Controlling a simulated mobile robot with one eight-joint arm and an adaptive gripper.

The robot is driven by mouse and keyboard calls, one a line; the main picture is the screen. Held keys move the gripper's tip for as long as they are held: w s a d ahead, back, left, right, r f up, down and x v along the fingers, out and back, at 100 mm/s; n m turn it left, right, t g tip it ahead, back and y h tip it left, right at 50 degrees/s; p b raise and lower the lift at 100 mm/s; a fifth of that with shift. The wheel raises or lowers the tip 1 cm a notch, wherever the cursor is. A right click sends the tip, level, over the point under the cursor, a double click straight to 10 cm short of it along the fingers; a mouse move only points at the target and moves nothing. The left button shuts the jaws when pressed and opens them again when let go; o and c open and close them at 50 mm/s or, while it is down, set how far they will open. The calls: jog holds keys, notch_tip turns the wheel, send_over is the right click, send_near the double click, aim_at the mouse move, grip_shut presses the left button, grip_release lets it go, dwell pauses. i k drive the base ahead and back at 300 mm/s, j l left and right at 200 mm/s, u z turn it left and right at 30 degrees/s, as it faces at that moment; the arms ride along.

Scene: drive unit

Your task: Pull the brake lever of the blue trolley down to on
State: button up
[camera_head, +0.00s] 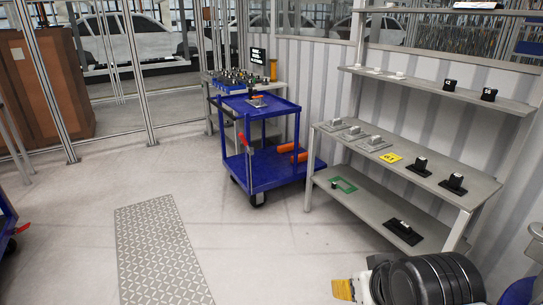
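The blue trolley (258,176) stands in the middle distance, left of the grey shelf unit, with an upper tray, a lower deck and dark wheels. A red-tipped lever (243,139), which looks like the brake lever, stands raised at its near left side. Its exact angle is too small to tell. A small grey part with a dark knob sits on the upper tray, and orange cylinders lie on the lower deck.
The grey shelf unit (465,196) on the right holds several small parts. A table with many parts (233,77) is behind the trolley. Part of another blue object with a red tip (22,228) shows at the left edge. The floor around the patterned metal plate (160,255) is clear.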

aim_at(241, 136)
jog(key=i+u, duration=0.2)
jog(key=i, duration=0.4)
jog(key=i+l+u, duration=0.15)
jog(key=i, duration=1.35)
jog(key=i+j+z, duration=0.1)
jog(key=i, duration=0.8)
